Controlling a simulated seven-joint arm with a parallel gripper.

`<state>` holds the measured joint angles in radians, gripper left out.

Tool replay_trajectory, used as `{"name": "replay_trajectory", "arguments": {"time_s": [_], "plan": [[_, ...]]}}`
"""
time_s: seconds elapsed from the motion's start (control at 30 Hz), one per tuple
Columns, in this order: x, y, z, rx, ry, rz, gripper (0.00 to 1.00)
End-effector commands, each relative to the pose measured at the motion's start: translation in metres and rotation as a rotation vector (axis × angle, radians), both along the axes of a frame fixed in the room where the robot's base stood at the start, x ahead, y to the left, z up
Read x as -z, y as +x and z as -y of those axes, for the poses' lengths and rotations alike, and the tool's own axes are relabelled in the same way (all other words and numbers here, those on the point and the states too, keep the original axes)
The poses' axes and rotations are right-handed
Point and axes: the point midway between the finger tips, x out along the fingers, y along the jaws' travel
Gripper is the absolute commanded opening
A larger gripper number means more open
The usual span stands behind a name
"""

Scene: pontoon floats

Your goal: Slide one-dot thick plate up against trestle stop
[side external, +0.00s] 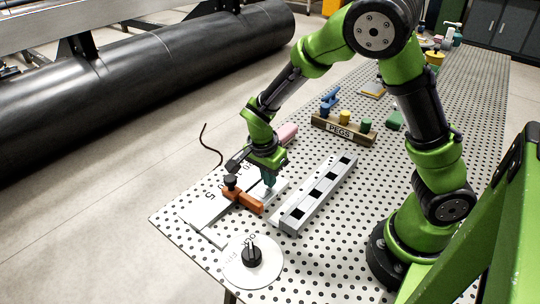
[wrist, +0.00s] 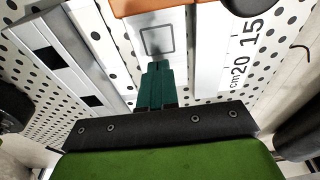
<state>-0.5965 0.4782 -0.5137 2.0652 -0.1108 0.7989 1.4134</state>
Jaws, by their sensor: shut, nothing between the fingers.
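The orange trestle stop (side external: 246,199) with a black knob stands across the white ruler track in the side external view; its orange edge (wrist: 155,6) crosses the top of the wrist view. A pale plate-like surface (wrist: 135,32) with a grey square outline lies beside the stop in the wrist view; I see no dot on it and cannot tell whether it is the one-dot thick plate or touches the stop. My gripper (side external: 269,186) points down just beside the stop. Its teal fingers (wrist: 157,66) are shut and empty, over the near end of that surface.
A grey bar (side external: 294,212) with black square openings lies parallel at right. The ruler (side external: 206,208) runs along the other side. A white disc (side external: 236,275) with a black knob is in front. A PEGS block (side external: 322,123) and a pink block (side external: 287,133) are behind.

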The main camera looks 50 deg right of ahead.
Motion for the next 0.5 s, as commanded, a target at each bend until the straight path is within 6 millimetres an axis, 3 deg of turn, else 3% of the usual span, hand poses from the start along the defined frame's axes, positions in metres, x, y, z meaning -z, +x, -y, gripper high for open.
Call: {"name": "replay_trajectory", "arguments": {"time_s": [0.17, 0.5], "plan": [[-0.022, 0.003, -0.004, -0.003, 0.002, 0.01, 0.0], [-0.103, 0.003, -0.019, -0.003, 0.003, 0.011, 0.0]]}}
